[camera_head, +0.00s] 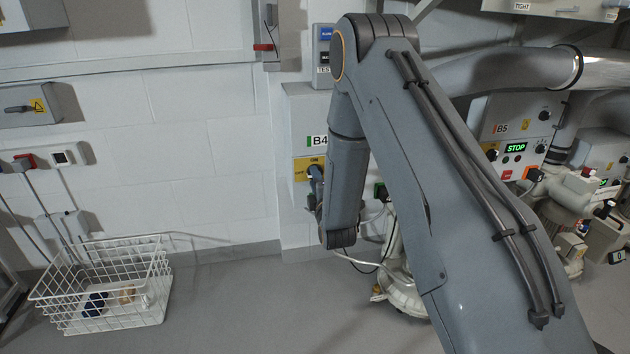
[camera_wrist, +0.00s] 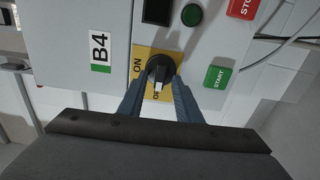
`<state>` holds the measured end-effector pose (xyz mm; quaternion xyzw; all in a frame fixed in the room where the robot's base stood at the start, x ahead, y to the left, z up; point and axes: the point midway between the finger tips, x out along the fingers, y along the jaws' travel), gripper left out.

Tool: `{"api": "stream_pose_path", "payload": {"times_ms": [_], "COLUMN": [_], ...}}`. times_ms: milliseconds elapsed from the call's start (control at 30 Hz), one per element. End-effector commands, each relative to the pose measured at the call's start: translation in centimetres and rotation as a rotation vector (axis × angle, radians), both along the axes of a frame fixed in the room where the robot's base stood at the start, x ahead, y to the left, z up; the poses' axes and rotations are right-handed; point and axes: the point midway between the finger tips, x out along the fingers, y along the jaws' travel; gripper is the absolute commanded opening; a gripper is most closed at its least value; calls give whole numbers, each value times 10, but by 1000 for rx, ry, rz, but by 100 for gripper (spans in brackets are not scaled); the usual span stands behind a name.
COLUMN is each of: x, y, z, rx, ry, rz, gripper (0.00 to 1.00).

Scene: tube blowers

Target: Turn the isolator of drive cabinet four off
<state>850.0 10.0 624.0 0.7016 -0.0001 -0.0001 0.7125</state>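The cabinet marked B4 (camera_head: 300,118) stands against the wall, partly behind my arm in the head view. Its front fills the upper wrist view (camera_wrist: 75,50). The isolator is a black rotary knob (camera_wrist: 160,70) on a yellow plate (camera_wrist: 140,62) with ON at the picture's left and partly covered OFF lettering at the bottom. The knob's white mark points down toward the OFF lettering. My gripper (camera_wrist: 158,88) has its two blue-grey fingers apart, one either side of the knob handle, with yellow plate showing between them. Whether a fingertip touches the knob is unclear.
A green START button (camera_wrist: 217,76) and a red STOP button (camera_wrist: 243,8) sit to the right of the isolator. Cabinet B5 (camera_head: 490,118) stands to the right beneath large pipes. A white wire basket (camera_head: 105,318) is on the floor at left, with clear floor beside it.

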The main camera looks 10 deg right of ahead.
Motion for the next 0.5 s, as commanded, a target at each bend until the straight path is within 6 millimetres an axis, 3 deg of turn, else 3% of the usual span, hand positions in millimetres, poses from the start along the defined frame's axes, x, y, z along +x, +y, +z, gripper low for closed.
{"api": "stream_pose_path", "payload": {"times_ms": [500], "x": [-69], "y": [0], "z": [0], "rx": [0], "ry": [3], "rz": [0], "gripper": [31]}}
